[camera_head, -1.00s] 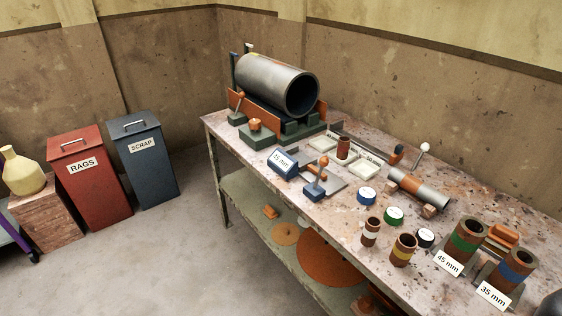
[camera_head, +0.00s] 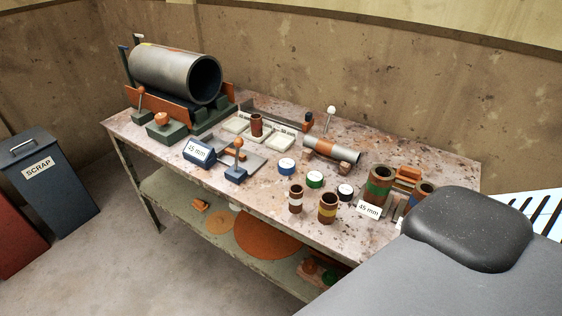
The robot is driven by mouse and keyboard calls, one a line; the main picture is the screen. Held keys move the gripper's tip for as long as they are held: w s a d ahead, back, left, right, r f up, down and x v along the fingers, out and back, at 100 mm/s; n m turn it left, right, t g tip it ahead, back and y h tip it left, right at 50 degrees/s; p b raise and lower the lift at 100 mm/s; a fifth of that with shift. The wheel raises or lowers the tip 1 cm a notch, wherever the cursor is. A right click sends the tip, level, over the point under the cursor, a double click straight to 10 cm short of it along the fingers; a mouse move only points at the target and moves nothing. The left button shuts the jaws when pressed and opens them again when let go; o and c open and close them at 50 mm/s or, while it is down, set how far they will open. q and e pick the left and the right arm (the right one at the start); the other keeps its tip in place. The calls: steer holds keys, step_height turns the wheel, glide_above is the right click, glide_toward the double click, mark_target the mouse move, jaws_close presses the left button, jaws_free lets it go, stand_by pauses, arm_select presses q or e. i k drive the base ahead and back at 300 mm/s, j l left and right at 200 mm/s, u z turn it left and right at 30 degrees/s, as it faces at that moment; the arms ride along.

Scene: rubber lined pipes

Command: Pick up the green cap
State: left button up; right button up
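The green cap (camera_head: 315,179) is a small round cap with a white top and green side. It sits upright on the workbench (camera_head: 267,207), between a blue cap (camera_head: 287,167) on its left and a black cap (camera_head: 345,192) on its right. Neither of my grippers shows in the head view.
Two brown sleeves, one white-banded (camera_head: 296,199) and one yellow-banded (camera_head: 328,208), stand in front of the caps. A clamped grey pipe (camera_head: 338,150) lies behind them. A large pipe (camera_head: 175,72) fills the bench's left end.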

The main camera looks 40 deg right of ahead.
mark_target(314, 178)
steer(key=z, duration=1.65)
